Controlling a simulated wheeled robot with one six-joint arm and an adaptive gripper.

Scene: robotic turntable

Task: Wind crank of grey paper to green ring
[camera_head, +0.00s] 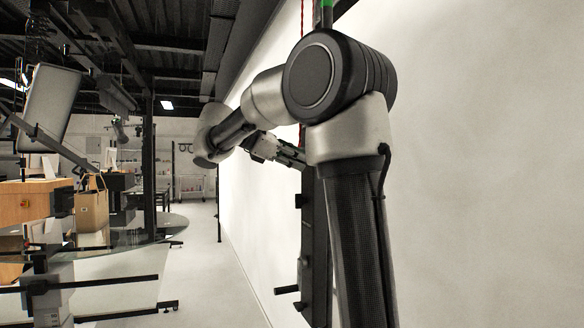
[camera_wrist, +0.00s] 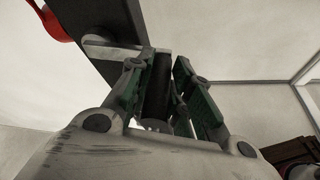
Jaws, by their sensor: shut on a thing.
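My gripper (camera_head: 285,154) is at the dark vertical post in the head view, partly behind my own arm. In the wrist view, my gripper (camera_wrist: 162,78) has its green-padded fingers on either side of a dark cylindrical crank handle (camera_wrist: 157,88) and is shut on it. A pale crank arm (camera_wrist: 110,49) joins the handle to a dark beam (camera_wrist: 98,22). A green piece (camera_head: 326,13) shows at the top edge of the head view; I cannot tell whether it is the green ring. I cannot make out which paper is the grey one.
A red chain (camera_head: 301,18) hangs by the pale wall backdrop (camera_head: 480,150). Another black handle (camera_head: 287,290) sticks out low on the post (camera_head: 313,240). A red curved piece (camera_wrist: 57,22) shows in the wrist view. A round glass table (camera_head: 150,232) stands left; the floor (camera_head: 215,270) between is clear.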

